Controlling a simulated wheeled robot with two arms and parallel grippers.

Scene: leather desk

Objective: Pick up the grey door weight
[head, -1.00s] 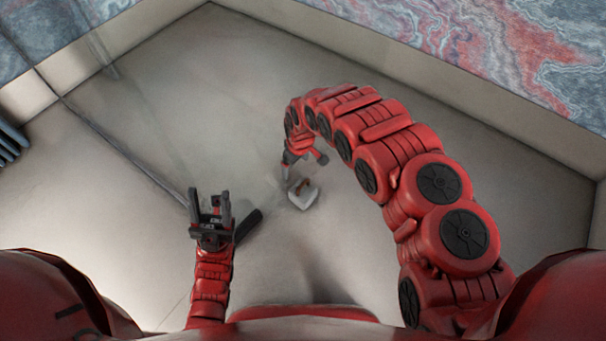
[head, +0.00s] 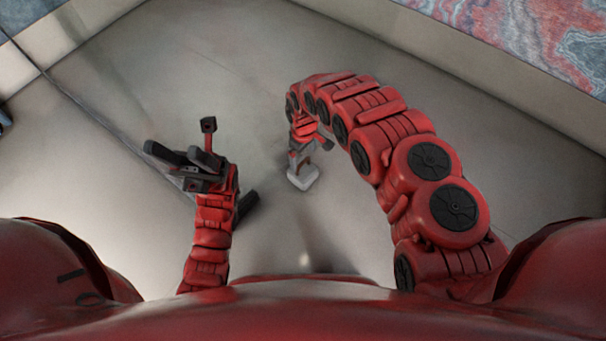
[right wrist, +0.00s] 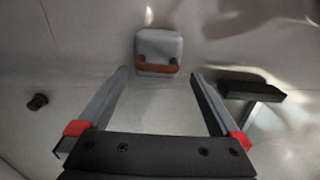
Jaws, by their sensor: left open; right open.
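The grey door weight (head: 303,178) is a small pale grey block on the floor near the middle of the head view. In the right wrist view the door weight (right wrist: 159,47) shows a brown strap across its near side. My right gripper (head: 296,162) is just above and beside it in the head view, partly hidden by its own arm. In the right wrist view my right gripper (right wrist: 159,72) has its fingers spread, with the weight just beyond the tips and nothing between them. My left gripper (head: 180,138) is open and empty at the left, away from the weight.
The grey floor (head: 210,70) around the weight is largely clear. A marbled blue and red panel (head: 520,40) with a pale skirting runs along the upper right. A small dark knob-like thing (right wrist: 38,101) shows at the left of the right wrist view.

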